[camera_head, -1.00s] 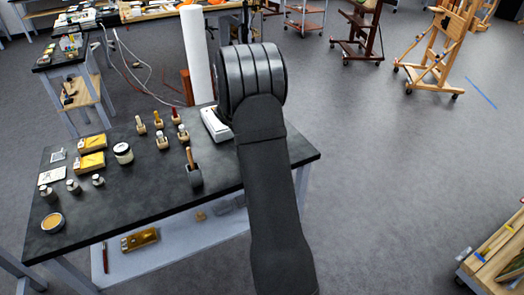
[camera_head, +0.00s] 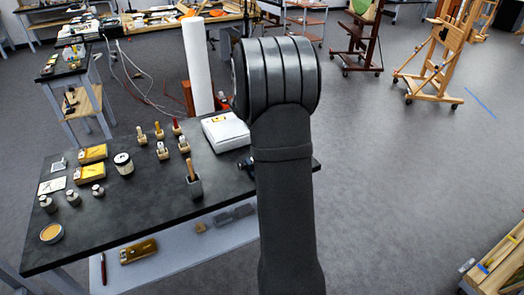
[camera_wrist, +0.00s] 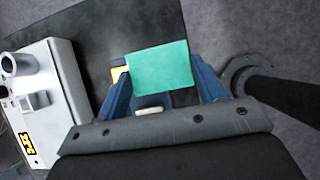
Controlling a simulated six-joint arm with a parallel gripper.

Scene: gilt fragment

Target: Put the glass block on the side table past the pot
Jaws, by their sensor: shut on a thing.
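The glass block (camera_wrist: 160,70) is a flat teal-green piece in the wrist view. My gripper (camera_wrist: 163,80) has its blue fingers on either side of the block and is shut on it. In the head view my arm hides the block and most of the gripper; only a bit of blue shows at the arm's left edge. A small dark pot (camera_head: 194,187) with a wooden handle stands on the dark worktable (camera_head: 150,225), left of my arm; I cannot tell if it is the task's pot. A small side table (camera_head: 58,75) stands at the back left, with objects on it.
A white boxy device (camera_head: 226,131) sits close left of my arm; it also fills the wrist view's left side (camera_wrist: 45,105). Small bottles, a jar (camera_head: 123,163) and yellow boxes (camera_head: 92,153) occupy the worktable's left. A tall white roll (camera_head: 197,65) stands behind.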

